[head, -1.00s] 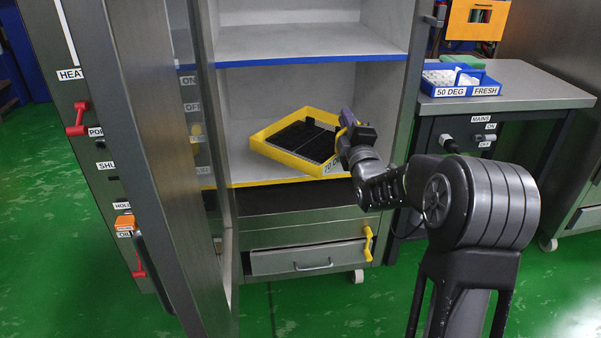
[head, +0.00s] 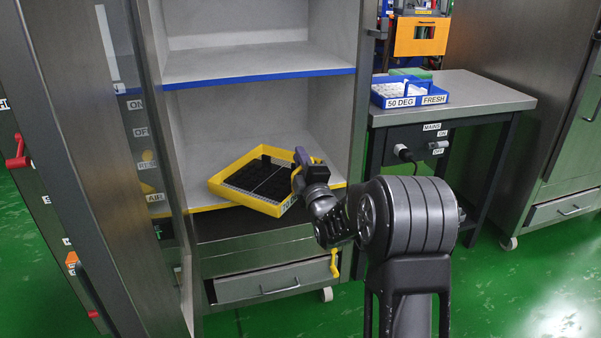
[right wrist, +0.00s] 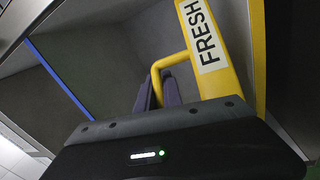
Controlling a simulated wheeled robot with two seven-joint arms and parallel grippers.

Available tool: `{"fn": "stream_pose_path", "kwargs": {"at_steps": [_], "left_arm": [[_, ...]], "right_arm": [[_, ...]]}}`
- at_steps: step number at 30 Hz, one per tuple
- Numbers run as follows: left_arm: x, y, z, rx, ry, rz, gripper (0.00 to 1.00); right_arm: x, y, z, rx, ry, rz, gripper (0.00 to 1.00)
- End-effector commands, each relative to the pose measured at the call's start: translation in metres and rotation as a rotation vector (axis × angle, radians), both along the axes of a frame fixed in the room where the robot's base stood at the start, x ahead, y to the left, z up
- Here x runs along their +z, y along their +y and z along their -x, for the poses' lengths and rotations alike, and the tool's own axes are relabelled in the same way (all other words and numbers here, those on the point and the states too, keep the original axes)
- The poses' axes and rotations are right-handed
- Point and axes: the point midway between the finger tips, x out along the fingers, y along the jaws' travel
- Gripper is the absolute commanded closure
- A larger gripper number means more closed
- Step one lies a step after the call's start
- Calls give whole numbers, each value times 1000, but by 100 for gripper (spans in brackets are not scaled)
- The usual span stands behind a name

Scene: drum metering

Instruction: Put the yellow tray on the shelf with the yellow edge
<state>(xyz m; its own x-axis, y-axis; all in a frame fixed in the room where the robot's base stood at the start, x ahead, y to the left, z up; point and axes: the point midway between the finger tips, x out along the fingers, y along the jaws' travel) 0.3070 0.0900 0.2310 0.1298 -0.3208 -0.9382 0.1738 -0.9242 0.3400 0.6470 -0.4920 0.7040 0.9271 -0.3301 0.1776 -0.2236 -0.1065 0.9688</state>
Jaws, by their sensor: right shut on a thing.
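The yellow tray (head: 233,199) is a shallow open box with dark contents, inside the cabinet at the shelf with the yellow edge (head: 328,188). It sits askew, and its near corner juts out past the shelf's front edge. I cannot tell whether its underside touches the shelf. My right gripper (head: 299,166) is shut on the tray's handle at its right side. In the right wrist view, the purple fingers (right wrist: 158,92) close on the yellow handle (right wrist: 170,62), beside a FRESH label. My left gripper is not in view.
A blue-edged shelf (head: 255,77) lies above the tray. An open cabinet door (head: 125,170) stands at the left. At the right, a bench (head: 465,95) holds a blue tray (head: 408,101).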

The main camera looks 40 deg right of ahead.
Motion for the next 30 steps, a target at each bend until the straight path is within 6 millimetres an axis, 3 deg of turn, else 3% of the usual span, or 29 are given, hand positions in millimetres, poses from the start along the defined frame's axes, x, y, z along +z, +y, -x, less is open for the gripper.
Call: {"fn": "stream_pose_path", "kwargs": {"at_steps": [2,10,18,19,24,27,30], "left_arm": [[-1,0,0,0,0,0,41],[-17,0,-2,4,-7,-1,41],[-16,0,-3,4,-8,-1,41],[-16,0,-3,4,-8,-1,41],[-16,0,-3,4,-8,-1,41],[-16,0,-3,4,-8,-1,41],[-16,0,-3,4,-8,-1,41]], "right_arm": [[0,0,0,0,-5,0,100],[-34,0,0,0,-3,1,100],[-35,0,0,0,-6,0,100],[-37,0,0,0,0,0,88],[-37,0,0,1,0,0,74],[-37,0,0,1,0,0,68],[-37,0,0,0,0,0,68]]}}
